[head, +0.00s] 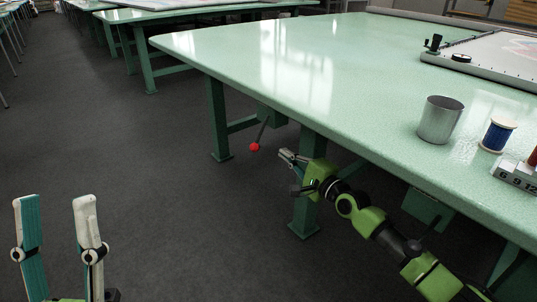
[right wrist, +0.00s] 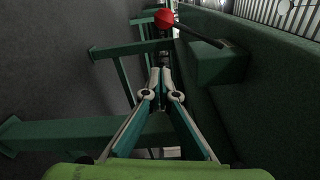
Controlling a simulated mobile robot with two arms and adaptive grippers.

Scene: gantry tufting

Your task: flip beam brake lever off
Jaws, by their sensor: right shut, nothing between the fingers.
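The brake lever (head: 261,134) is a thin dark rod with a red ball knob (head: 255,147), below the near edge of the green table. In the head view it slants down and left from a green box (head: 272,116) under the tabletop. The right wrist view shows the red knob (right wrist: 164,18) at the top, its rod running right to the box (right wrist: 217,62). My right gripper (head: 283,154) is shut and empty, just right of the knob and apart from it. In the right wrist view its fingertips (right wrist: 160,70) point toward the knob. My left gripper (head: 55,203) is open and empty at the lower left.
The green table (head: 300,60) fills the right side, its legs (head: 217,120) close to my right arm. A metal cup (head: 440,120), a blue thread spool (head: 497,135) and a numbered block (head: 516,174) stand on it. The grey floor at left is clear.

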